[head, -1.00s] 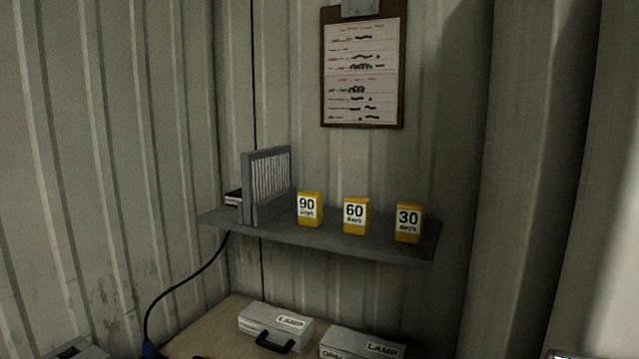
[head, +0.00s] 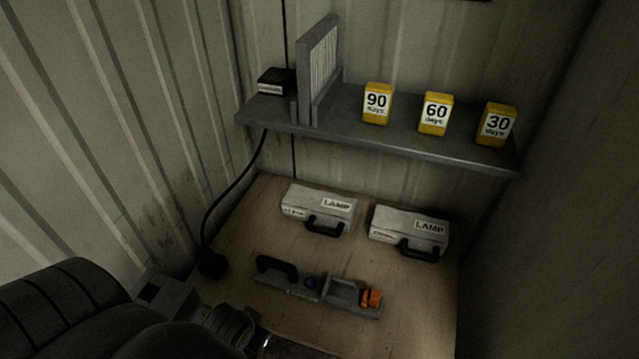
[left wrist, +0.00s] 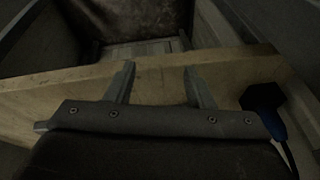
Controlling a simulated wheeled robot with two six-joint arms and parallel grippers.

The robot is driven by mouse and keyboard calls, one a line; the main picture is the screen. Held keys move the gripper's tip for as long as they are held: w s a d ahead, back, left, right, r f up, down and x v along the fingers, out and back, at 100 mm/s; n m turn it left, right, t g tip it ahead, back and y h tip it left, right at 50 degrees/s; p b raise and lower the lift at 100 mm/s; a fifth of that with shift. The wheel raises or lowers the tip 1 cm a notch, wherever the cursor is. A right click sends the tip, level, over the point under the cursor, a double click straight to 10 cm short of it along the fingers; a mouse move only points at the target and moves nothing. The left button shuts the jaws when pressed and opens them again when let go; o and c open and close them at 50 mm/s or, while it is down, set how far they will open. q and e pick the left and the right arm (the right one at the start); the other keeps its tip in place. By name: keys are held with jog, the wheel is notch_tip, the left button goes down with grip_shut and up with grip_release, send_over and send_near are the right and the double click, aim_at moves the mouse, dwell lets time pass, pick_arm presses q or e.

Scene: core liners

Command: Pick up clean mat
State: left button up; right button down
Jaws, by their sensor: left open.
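I cannot make out a clean mat in either view. My left arm enters the head view at the lower left, and its fingers are not clear there. In the left wrist view my left gripper (left wrist: 159,68) has its two fingers apart with nothing between them. The fingers point over a pale wooden surface (left wrist: 225,68) and its far edge. A dark area (left wrist: 130,25) lies beyond that edge, too dim to name. My right gripper is not in view.
Two LAMP cases (head: 319,207) (head: 408,232) and a grey tool with an orange part (head: 371,298) lie on the wooden bench (head: 300,330). A grey shelf (head: 410,143) above holds several yellow-labelled blocks.

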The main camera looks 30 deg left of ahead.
pick_arm(q)
notch_tip(320, 180, up, 8)
jog(key=p, duration=0.2)
jog(key=n+t+y+p, duration=0.1)
jog(key=n+t+y, duration=0.15)
jog(key=t, duration=1.15)
send_near(303, 97)
jog(key=a+v, duration=0.1)
jog(key=v, duration=0.2)
jog(key=x, duration=0.7)
jog(key=d+x, duration=0.1)
jog(key=x, duration=0.3)
jog(key=shift+w+a, duration=0.15)
jog(key=shift+w, duration=0.35)
jog(key=p+x, duration=0.2)
jog(key=x, duration=0.2)
jog(key=shift+w, duration=0.4)
jog(key=shift+w+a, duration=0.15)
jog(key=shift+w, duration=0.3)
jog(key=shift+m, duration=0.25)
jog(key=shift+s, duration=0.1)
